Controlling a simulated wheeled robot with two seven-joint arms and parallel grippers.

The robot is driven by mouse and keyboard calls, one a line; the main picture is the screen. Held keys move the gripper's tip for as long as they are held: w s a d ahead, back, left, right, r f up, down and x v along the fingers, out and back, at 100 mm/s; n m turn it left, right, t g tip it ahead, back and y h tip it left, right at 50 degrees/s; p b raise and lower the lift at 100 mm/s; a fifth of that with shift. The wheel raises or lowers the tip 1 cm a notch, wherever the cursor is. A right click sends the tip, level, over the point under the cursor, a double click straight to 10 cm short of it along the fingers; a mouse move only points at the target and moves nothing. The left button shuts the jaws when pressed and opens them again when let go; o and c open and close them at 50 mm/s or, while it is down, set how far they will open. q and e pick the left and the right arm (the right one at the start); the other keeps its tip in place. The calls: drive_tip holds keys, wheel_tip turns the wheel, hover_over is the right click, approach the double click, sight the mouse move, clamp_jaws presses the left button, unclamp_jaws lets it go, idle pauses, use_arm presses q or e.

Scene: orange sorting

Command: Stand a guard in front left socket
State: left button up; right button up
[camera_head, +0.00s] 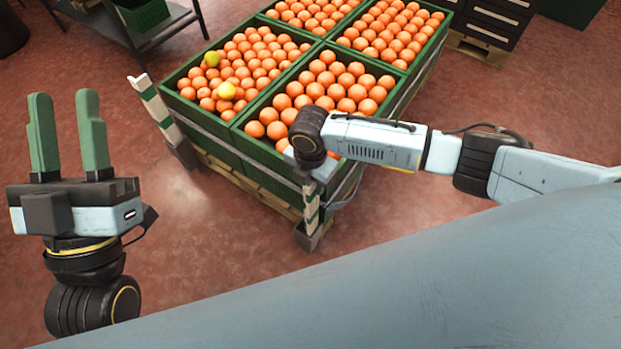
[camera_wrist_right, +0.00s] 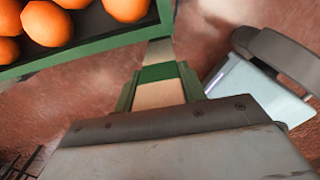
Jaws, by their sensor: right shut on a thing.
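A white and green striped guard (camera_head: 312,204) stands about upright at the near corner of the crates. Its lower end meets a dark grey socket (camera_head: 308,238); I cannot tell how deep it sits. My right gripper (camera_wrist_right: 160,92) is shut on this guard, which shows cream and green between the fingers in the right wrist view (camera_wrist_right: 160,95). In the head view my right wrist hides the guard's top. Another striped guard (camera_head: 156,105) stands at the left corner, in a grey socket (camera_head: 184,154). My left gripper (camera_head: 66,95) is open and empty, fingers up, away from the crates.
Green crates (camera_head: 213,124) full of oranges stand on a wooden pallet (camera_head: 240,180). Two yellowish fruits (camera_head: 226,91) lie among the oranges of the front left crate. A dark rack (camera_head: 135,30) stands at the back left.

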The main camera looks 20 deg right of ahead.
drive_tip(key=o, duration=1.4)
drive_tip(key=shift+o, duration=0.2)
